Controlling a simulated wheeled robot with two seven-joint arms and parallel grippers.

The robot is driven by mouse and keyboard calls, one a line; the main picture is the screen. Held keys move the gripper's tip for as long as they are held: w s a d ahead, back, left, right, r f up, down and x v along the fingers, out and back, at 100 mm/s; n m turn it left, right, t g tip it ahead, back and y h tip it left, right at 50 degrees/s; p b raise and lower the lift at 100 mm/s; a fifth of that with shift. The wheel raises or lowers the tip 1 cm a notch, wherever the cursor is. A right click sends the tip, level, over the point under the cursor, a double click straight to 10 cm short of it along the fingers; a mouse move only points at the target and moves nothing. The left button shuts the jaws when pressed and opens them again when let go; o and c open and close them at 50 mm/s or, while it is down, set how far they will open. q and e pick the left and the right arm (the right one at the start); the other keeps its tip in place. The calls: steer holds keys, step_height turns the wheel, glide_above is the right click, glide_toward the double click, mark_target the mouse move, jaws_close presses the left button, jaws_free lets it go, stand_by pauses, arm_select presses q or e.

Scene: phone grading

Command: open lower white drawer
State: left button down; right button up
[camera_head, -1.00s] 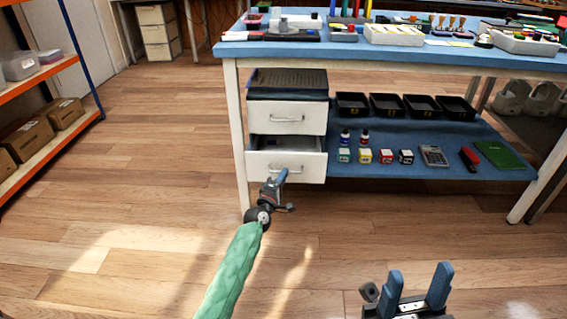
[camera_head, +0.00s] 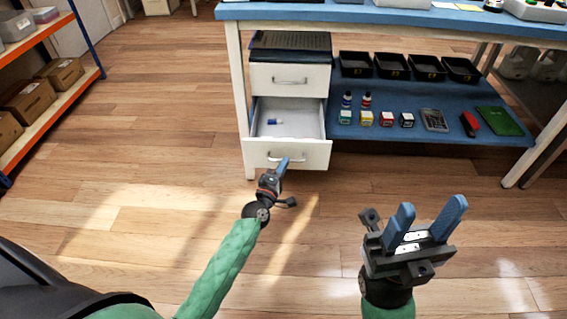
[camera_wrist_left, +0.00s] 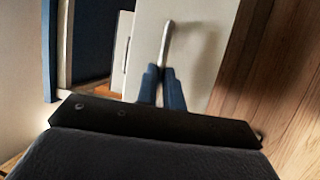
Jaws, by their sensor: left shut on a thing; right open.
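The lower white drawer (camera_head: 310,152) stands pulled out below the table, and its inside shows. A small blue and white item (camera_head: 275,121) lies in it. My left gripper (camera_head: 282,165) is at the front of this drawer, shut on its metal handle. In the left wrist view the blue fingers (camera_wrist_left: 163,80) close around the handle (camera_wrist_left: 167,42) on the white drawer front (camera_wrist_left: 200,50). The upper white drawer (camera_head: 290,79) above is shut. My right gripper (camera_head: 430,222) is open and empty over the floor, apart from the drawers.
An orange shelf rack (camera_head: 45,95) with boxes stands at the left. The wooden floor before the drawers is clear.

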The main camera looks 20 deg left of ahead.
arm_select(q)
steer(key=c, duration=1.5)
jaws_free()
steer(key=shift+p+v, duration=0.75)
steer(key=shift+v, duration=3.15)
